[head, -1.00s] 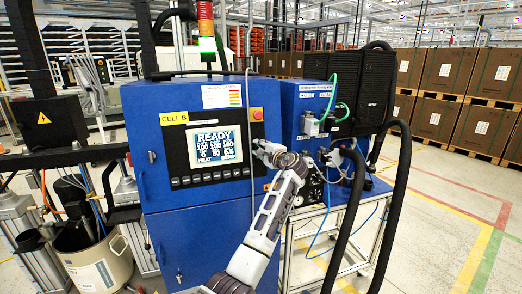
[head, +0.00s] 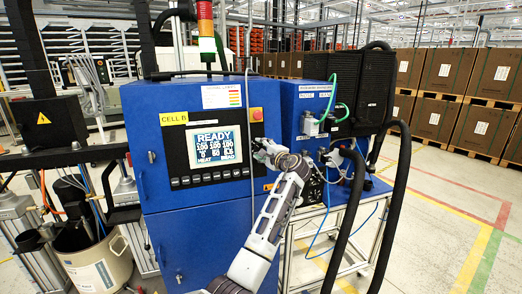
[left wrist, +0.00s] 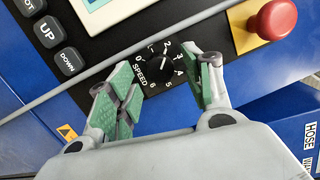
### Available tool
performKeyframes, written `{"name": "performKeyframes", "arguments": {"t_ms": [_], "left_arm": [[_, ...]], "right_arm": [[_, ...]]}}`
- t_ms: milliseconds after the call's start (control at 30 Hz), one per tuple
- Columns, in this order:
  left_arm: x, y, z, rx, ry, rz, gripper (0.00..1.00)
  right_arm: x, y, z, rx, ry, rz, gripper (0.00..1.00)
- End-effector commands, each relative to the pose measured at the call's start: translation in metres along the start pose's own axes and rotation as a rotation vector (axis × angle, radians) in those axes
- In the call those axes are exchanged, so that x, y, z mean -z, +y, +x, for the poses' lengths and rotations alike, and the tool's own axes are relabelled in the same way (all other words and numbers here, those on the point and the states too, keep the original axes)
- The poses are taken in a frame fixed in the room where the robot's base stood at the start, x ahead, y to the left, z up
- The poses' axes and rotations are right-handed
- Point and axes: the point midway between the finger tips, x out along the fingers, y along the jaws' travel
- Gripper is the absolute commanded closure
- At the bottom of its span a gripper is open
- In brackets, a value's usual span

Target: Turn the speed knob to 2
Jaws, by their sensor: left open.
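The black speed knob (left wrist: 156,68) sits on the black control panel, ringed by white numbers from 0 to 6. Its white pointer mark seems to face up-right, near 2 or 3; I cannot tell exactly. My left gripper (left wrist: 157,76) is open, with its green-padded fingers on either side of the knob. A gap shows between the knob and each finger, so nothing is gripped. In the head view my left gripper (head: 261,148) is at the panel's right edge and hides the knob. My right gripper is not in view.
A red stop button (left wrist: 273,19) on a yellow plate is above right of the knob. UP and DOWN buttons (left wrist: 68,61) lie to the left. A thin grey rod (left wrist: 95,75) crosses before the panel. The screen (head: 214,141) reads READY. Black hoses (head: 398,200) hang at right.

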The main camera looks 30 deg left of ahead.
Motion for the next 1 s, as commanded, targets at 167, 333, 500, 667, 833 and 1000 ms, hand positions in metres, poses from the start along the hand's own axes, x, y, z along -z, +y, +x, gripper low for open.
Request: {"name": "performKeyframes", "arguments": {"t_ms": [167, 333, 500, 667, 833, 1000], "left_arm": [[0.001, 0.001, -0.024, -0.001, 0.002, 0.001, 0.49], [0.001, 0.002, -0.049, -0.002, 0.003, 0.0, 0.49], [0.001, 0.002, -0.074, -0.002, 0.002, 0.001, 0.49], [0.001, 0.001, -0.092, -0.002, 0.002, 0.002, 0.49], [0.001, 0.002, -0.103, -0.003, 0.0, 0.002, 0.49], [0.001, 0.002, -0.106, -0.003, 0.0, 0.002, 0.49]], "right_arm": [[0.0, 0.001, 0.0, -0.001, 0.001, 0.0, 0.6], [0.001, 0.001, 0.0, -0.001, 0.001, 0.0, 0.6], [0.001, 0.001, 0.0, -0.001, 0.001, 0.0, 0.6], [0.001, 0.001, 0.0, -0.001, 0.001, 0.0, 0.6], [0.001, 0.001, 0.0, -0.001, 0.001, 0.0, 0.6], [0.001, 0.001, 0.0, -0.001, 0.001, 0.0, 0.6]]}}
